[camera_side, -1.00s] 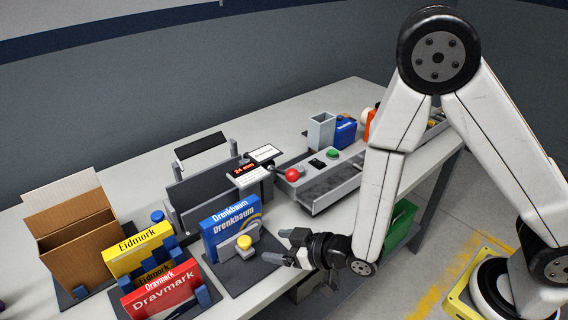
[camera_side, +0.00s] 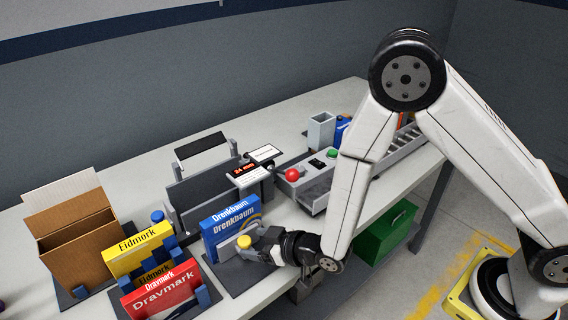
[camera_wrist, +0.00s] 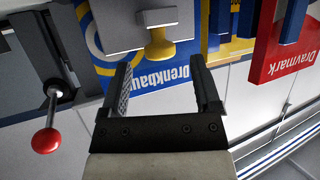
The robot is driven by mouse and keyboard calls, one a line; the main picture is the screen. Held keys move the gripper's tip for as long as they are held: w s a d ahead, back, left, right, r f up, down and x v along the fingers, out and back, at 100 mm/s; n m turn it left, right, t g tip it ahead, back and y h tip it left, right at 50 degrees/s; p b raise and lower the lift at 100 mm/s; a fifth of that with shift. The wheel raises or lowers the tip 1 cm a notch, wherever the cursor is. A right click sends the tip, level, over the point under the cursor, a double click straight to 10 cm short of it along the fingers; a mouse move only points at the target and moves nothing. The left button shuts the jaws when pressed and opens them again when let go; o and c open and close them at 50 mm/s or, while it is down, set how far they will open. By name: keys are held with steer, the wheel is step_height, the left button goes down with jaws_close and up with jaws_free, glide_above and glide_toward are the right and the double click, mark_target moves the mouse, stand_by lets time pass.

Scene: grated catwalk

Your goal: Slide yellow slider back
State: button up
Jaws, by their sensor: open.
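The yellow slider (camera_side: 244,242) is a round knob on a grey block in front of the blue Drenkbaum box (camera_side: 228,212). In the wrist view the yellow slider (camera_wrist: 158,46) shows its stem and cap, just beyond the fingertips and roughly centred between them. My gripper (camera_side: 262,246) is open, low beside the knob on its right. In the wrist view my gripper (camera_wrist: 160,76) has its two fingers apart with nothing between them except the box's lettering behind. Contact between finger and knob cannot be seen.
A yellow Eidmork box (camera_side: 130,250) and a red Dravmark box (camera_side: 160,291) stand to the left in blue holders. A red ball-topped lever (camera_side: 292,174) is behind and right. A brown carton (camera_side: 75,245) is far left. A green bin (camera_side: 385,232) sits below the table edge.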

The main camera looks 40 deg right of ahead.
steer(key=shift+x, duration=1)
jaws_close()
steer(key=shift+s, duration=1.25)
jaws_free()
steer(key=shift+s+r, duration=0.1)
